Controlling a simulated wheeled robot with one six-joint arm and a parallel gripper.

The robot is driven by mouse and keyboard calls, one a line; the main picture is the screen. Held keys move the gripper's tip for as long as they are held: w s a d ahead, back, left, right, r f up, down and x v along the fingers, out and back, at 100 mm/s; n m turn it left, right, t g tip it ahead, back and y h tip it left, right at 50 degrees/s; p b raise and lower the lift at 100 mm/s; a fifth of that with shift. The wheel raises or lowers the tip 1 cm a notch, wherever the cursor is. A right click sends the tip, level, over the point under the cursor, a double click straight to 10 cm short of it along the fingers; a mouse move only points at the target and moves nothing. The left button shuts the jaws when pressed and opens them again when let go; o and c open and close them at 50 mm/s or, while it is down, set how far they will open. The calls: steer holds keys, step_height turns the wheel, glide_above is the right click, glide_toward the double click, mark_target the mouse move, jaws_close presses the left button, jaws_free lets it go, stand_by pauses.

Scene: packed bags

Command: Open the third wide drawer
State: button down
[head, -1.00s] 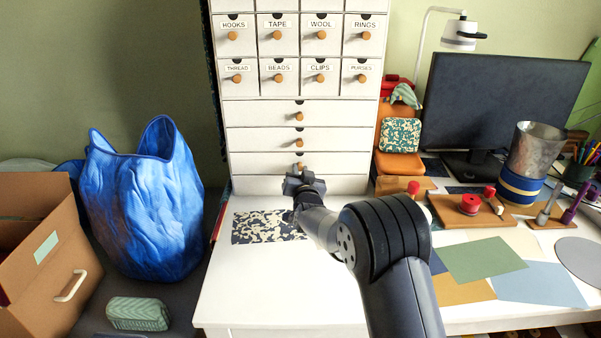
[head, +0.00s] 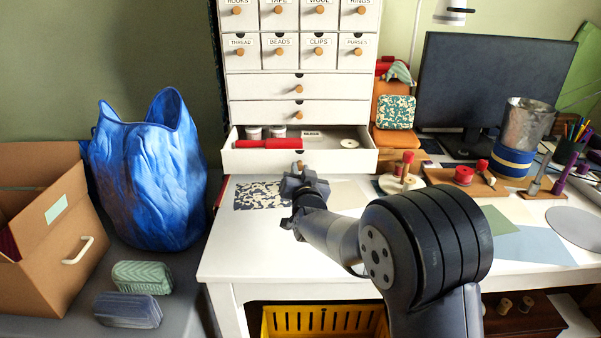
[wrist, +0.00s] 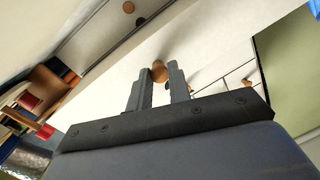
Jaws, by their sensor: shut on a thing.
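The white drawer cabinet stands at the back of the desk. Its third wide drawer (head: 340,160), the lowest of the wide ones, is pulled out. Inside it lie a red rod-shaped item (head: 268,144), two small jars (head: 254,133) and a white ring-shaped roll (head: 349,143). My gripper (head: 299,174) is at the drawer's front, shut on its round wooden knob. The knob (wrist: 159,72) shows between the two fingertips in the wrist view. The two wide drawers above (head: 262,113) are shut.
A patterned cloth or card (head: 258,194) lies on the white desktop in front of the cabinet. A spool stand (head: 402,180) is right of the drawer. A blue bag (head: 150,185) and cardboard box (head: 45,215) stand at left. A yellow crate (head: 320,322) is below the desk.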

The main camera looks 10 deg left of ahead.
steer(key=shift+v, duration=0.95)
steer(key=shift+a, duration=0.1)
steer(key=c, duration=1.3)
jaws_free()
steer(key=v, duration=1.1)
steer(key=shift+w, duration=0.15)
steer(key=x, duration=1.1)
